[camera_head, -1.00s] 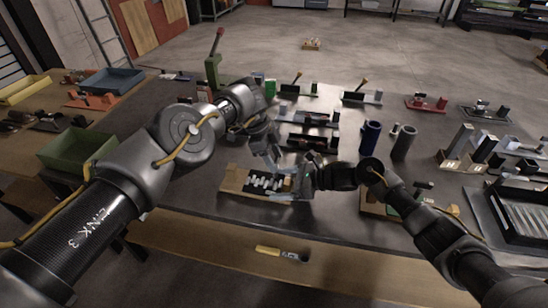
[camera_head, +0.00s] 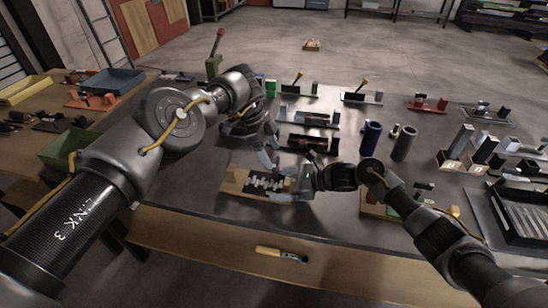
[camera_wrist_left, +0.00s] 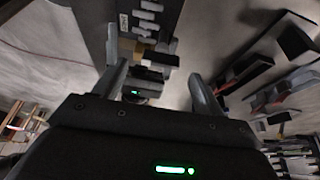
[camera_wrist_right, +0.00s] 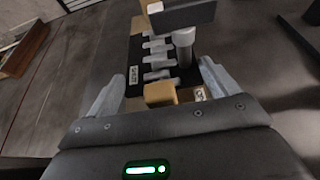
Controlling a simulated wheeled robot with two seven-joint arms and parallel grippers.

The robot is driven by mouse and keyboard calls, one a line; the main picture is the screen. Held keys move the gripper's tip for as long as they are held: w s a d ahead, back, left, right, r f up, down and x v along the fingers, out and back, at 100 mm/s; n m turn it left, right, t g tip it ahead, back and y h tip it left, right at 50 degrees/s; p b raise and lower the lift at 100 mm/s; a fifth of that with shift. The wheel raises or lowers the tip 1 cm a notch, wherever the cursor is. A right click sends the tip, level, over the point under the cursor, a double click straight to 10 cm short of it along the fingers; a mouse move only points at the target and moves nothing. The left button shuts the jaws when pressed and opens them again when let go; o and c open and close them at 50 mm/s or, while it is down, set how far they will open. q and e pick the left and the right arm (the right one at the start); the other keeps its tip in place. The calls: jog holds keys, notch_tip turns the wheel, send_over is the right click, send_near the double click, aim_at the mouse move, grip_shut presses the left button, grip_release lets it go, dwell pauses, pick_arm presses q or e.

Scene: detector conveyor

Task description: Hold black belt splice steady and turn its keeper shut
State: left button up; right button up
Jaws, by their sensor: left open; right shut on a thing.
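The black belt splice (camera_head: 262,182) lies at the front of the dark table. It shows pale crosswise clips on a black strip over a wooden base, and also shows in the right wrist view (camera_wrist_right: 137,55). A grey post (camera_wrist_right: 183,48) with a dark bar (camera_wrist_right: 182,14) across its top stands at it; I cannot tell whether this is the keeper. My right gripper (camera_head: 290,190) is shut on the splice's right end, with its fingers either side of a tan block (camera_wrist_right: 160,93). My left gripper (camera_head: 270,160) is open above the splice, fingers apart in the left wrist view (camera_wrist_left: 160,85).
Dark fixtures (camera_head: 308,142) stand behind the splice. Two dark cylinders (camera_head: 371,137) stand to the right. A slatted tray (camera_head: 520,215) is at the far right. A yellow-handled tool (camera_head: 281,253) lies in front on the wooden ledge.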

pick_arm(q)
jog(key=v, duration=0.9)
pick_arm(e)
jog(key=o, duration=1.1)
pick_arm(q)
jog(key=shift+f, duration=0.1)
pick_arm(e)
jog(key=shift+o, duration=0.2)
jog(key=v, duration=1.2)
